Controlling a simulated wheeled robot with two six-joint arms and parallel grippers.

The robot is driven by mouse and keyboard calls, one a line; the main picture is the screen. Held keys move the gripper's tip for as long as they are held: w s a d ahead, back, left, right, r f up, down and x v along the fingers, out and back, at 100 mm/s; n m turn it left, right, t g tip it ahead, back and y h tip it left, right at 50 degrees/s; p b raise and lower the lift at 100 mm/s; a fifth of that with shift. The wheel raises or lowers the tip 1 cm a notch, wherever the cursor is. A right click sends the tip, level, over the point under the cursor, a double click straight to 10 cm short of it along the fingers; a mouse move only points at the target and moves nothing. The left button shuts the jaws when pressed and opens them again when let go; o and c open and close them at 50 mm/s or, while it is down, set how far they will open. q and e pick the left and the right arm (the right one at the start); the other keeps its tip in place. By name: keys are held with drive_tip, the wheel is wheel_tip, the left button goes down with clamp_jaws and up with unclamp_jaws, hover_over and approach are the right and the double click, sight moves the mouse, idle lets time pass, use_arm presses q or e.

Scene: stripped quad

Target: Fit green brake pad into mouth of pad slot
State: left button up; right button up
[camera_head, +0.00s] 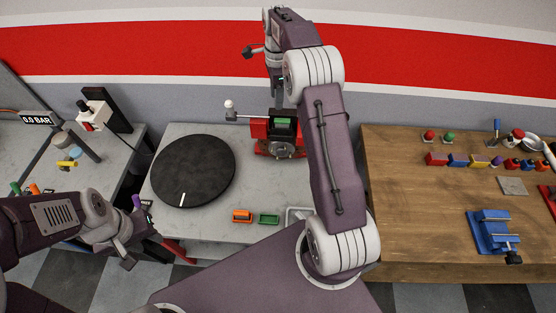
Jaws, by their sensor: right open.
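A green block, which looks like the green brake pad (283,121), sits at the dark top opening of the red caliper-like fixture (260,129), which looks like the pad slot. How deep it sits is too small to tell. My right gripper (267,70) is above and behind the fixture, open and apart from the pad, with nothing visible in it. My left gripper (138,232) is low at the left, by the grey table's front left edge, away from the pad. Its fingers are too unclear to tell whether they are open or shut.
A black round turntable (193,171) lies on the grey table (215,228). An orange holder (241,216) and a green holder (268,219) stand at its front. My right arm hides the table's right side. A wooden bench (420,230) with a blue vise (490,231) stands right.

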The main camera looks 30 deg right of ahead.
drive_tip(key=s+a+f+n, duration=0.2)
drive_tip(key=s+a+n, duration=0.2)
drive_tip(key=s+n, duration=0.3)
drive_tip(key=s+a+f+n, duration=0.1)
drive_tip(key=s+a+n, duration=0.3)
drive_tip(key=s, duration=0.5)
drive_tip(key=s+a+f+n+t, duration=0.1)
drive_tip(key=s+a+n, duration=0.3)
drive_tip(key=s+n, duration=0.4)
drive_tip(key=shift+s+a+f+n, duration=0.3)
drive_tip(key=shift+a+f+n, duration=0.1)
drive_tip(key=shift+f+n, duration=0.45)
